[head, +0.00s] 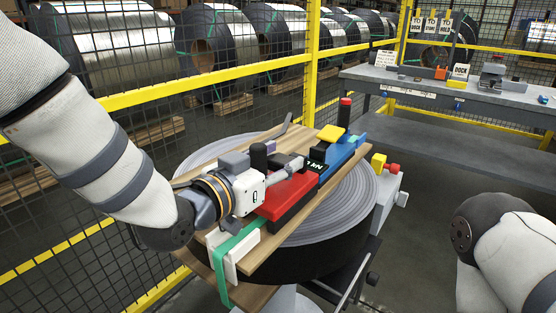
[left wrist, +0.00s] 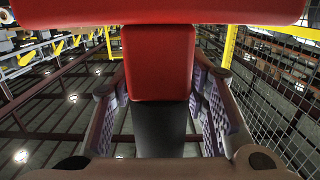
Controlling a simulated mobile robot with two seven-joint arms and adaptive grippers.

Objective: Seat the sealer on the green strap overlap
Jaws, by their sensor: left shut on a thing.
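A tool with a red body (head: 290,194) and a blue body (head: 345,152) lies along a wooden board on the steel coil (head: 358,200); I take the red part for the sealer. My left gripper (head: 290,168) is shut on the sealer. In the left wrist view a red block (left wrist: 158,62) with a black lower part stands between the fingers, under a wide red body. The green strap (head: 238,258) runs over a pale edge guard (head: 248,250) at the near end. Its overlap is hidden, so I cannot tell whether the sealer touches it. My right gripper is out of view.
A wooden board (head: 262,262) spans the coil top. A yellow-and-red part (head: 381,165) sits on a grey box at right. Yellow-framed mesh fencing (head: 200,85) stands behind. A grey workbench (head: 450,92) with signs and small tools is at back right. Open floor lies right of the coil.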

